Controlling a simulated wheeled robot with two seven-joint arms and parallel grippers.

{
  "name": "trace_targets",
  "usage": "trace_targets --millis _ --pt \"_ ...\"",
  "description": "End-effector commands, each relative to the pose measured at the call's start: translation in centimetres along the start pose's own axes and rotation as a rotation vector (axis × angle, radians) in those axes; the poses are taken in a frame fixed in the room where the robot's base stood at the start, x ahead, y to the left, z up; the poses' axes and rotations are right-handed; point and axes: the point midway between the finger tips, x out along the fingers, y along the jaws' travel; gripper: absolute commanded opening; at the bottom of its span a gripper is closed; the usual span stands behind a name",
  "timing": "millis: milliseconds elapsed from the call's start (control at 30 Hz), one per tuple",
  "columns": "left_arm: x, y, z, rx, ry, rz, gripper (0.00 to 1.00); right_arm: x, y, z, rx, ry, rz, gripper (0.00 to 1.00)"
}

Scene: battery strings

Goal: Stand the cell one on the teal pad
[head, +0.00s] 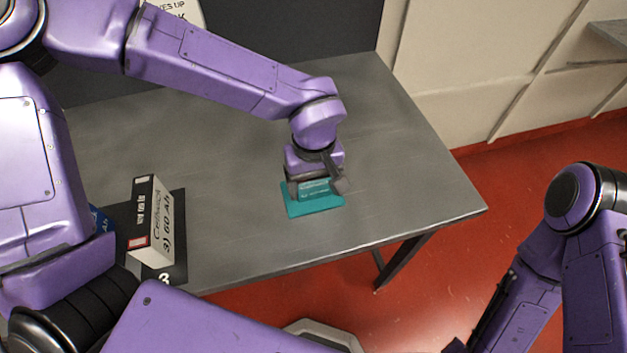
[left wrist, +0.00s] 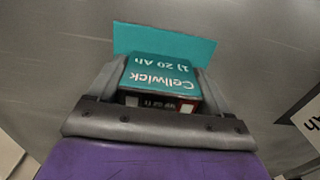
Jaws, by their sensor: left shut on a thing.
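Cell one is a teal box marked "Cellwick 1) 20 Ah" (left wrist: 160,76). In the left wrist view it sits between the two fingers of my left gripper (left wrist: 160,90), which is shut on it. In the head view my left gripper (head: 317,188) is right over the teal pad (head: 315,209), and only a strip of the cell shows beneath it. The pad also shows beyond the cell in the left wrist view (left wrist: 140,38). I cannot tell whether the cell touches the pad. My right gripper is not in view; only part of the right arm shows.
The grey table (head: 220,150) is mostly bare around the pad. A white and black box marked "3) 60 Ah" (head: 152,225) stands on a dark pad (head: 180,268) at the left. The table's right edge is near.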

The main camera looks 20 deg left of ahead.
Motion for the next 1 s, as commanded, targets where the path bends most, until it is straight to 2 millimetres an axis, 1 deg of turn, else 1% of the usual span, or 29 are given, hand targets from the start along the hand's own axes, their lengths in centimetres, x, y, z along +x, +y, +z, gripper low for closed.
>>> trace_targets --millis 133,267,300,333,367,567,667,767,1000 --pt "-0.1 0.0 0.0 0.000 0.000 0.001 0.38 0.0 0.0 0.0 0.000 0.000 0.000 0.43" --pt "0.2 0.0 0.0 0.001 0.000 0.000 0.38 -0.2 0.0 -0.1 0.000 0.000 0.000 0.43" --pt "0.3 0.0 0.0 0.001 0.000 0.000 0.85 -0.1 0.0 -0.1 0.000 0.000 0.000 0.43" --pt "0.3 0.0 0.0 0.001 0.000 0.000 0.95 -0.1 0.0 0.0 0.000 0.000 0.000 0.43" --pt "0.3 0.0 0.0 0.001 0.000 0.000 1.00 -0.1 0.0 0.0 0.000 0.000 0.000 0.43" --pt "0.3 0.0 0.0 0.000 0.001 0.000 1.00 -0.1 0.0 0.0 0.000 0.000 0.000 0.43" --pt "-0.3 0.0 0.0 -0.001 0.002 0.002 1.00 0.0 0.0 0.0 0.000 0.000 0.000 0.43" --pt "-2.2 0.1 -0.1 -0.002 0.001 0.005 1.00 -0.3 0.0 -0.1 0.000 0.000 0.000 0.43" --pt "-8.5 0.1 -0.1 -0.001 0.002 0.006 1.00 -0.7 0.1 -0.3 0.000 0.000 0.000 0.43"
